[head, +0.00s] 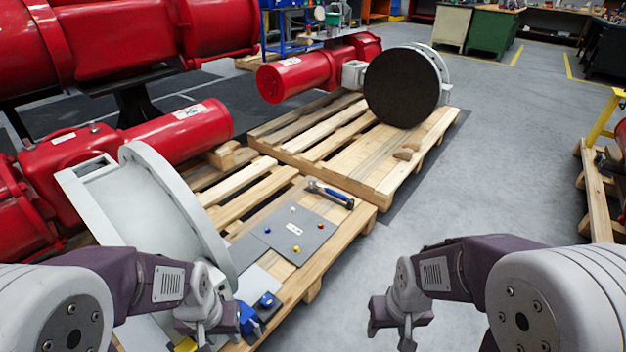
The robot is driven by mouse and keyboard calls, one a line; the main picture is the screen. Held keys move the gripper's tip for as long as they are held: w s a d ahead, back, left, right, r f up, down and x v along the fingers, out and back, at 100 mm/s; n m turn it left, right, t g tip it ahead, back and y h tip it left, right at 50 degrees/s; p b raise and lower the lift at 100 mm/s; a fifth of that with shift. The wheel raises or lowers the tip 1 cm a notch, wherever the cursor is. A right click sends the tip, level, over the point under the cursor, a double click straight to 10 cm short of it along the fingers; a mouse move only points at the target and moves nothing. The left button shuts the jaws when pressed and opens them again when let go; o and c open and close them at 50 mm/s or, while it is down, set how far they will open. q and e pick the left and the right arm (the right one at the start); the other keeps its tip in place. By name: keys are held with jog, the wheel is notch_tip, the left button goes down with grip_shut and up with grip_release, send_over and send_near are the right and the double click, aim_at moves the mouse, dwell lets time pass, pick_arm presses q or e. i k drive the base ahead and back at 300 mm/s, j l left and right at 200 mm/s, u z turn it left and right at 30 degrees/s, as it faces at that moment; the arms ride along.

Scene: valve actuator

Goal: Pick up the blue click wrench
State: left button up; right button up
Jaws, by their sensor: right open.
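The blue click wrench (331,195), with a blue and dark body, lies on the wooden pallet at the far edge of a grey plate (305,222). Both grippers are well short of it. My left gripper (203,328) hangs at the lower left, near small blue parts (265,300); its fingertips are too unclear to tell whether they are apart. My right gripper (396,330) is open over the grey floor, to the right of the pallet and nearer to me than the wrench.
The pallet (372,172) carries a big white disc-shaped flange (175,205) and a red actuator (180,130) on the left, and a dark round disc (402,87) farther back. Small coloured knobs sit on the grey plate. The floor (490,150) right of the pallet is clear.

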aim_at(312, 184)
jog(key=i+l+u, duration=0.3)
jog(key=l, duration=0.15)
jog(key=i+l+u, duration=0.1)
jog(key=l+u, duration=0.15)
jog(key=l, duration=0.2)
jog(key=i+l+u, duration=0.15)
jog(key=l+u, duration=0.15)
jog(key=l, duration=0.2)
jog(key=i+l+u, duration=0.1)
jog(key=l+u, duration=0.2)
jog(key=l, duration=0.25)
jog(key=l+u, duration=0.25)
jog(key=l, duration=0.3)
jog(key=i+l+u, duration=0.15)
jog(key=l+u, duration=0.3)
jog(key=l, duration=0.25)
jog(key=l+u, duration=0.4)
jog(key=l, duration=0.35)
jog(key=l+u, duration=0.45)
jog(key=l, duration=0.3)
